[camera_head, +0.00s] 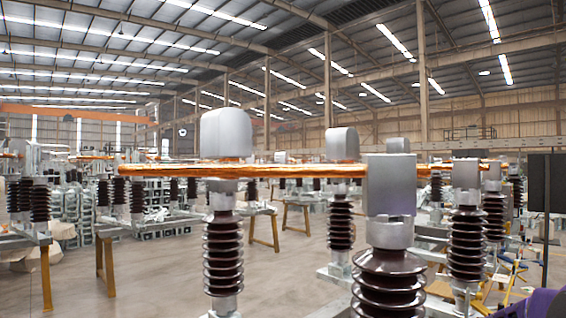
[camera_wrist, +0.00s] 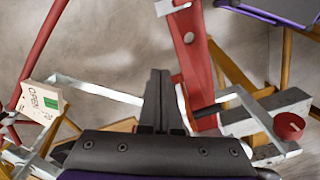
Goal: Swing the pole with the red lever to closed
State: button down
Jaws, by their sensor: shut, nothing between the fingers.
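In the wrist view, a red lever (camera_wrist: 192,58) with a round hole runs down from the top, just right of my gripper. My gripper (camera_wrist: 159,74) points up the picture with its two dark fingers together and nothing between them. The fingers are beside the lever; I cannot tell whether they touch it. A tag reading OPEN (camera_wrist: 42,101) hangs at the left. In the head view, a long copper-coloured pole (camera_head: 290,171) lies level across brown ribbed insulators (camera_head: 223,255) with grey caps. The lever and gripper do not show clearly there.
In the wrist view, a thin red bar (camera_wrist: 45,42) rises at the left, and a red round knob (camera_wrist: 288,125) sits on grey metalwork at the right. Yellow-brown struts cross the lower left. In the head view, wooden trestles (camera_head: 263,228) and more insulators stand across the hall floor.

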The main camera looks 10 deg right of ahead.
jog(key=shift+f, duration=0.2)
jog(key=shift+f+b, duration=1.2)
jog(key=shift+f, duration=0.95)
jog(key=shift+s+a, duration=0.1)
jog(key=shift+s+a, duration=0.35)
jog(key=shift+a, duration=0.3)
jog(key=shift+s+a, duration=0.35)
jog(key=shift+a, duration=0.25)
jog(key=shift+s+a, duration=0.4)
jog(key=shift+a, duration=0.25)
jog(key=shift+s+a, duration=0.4)
jog(key=shift+a, duration=0.2)
jog(key=shift+s+a, duration=0.3)
jog(key=shift+a, duration=0.4)
jog(key=shift+s+a, duration=0.3)
jog(key=shift+a, duration=0.5)
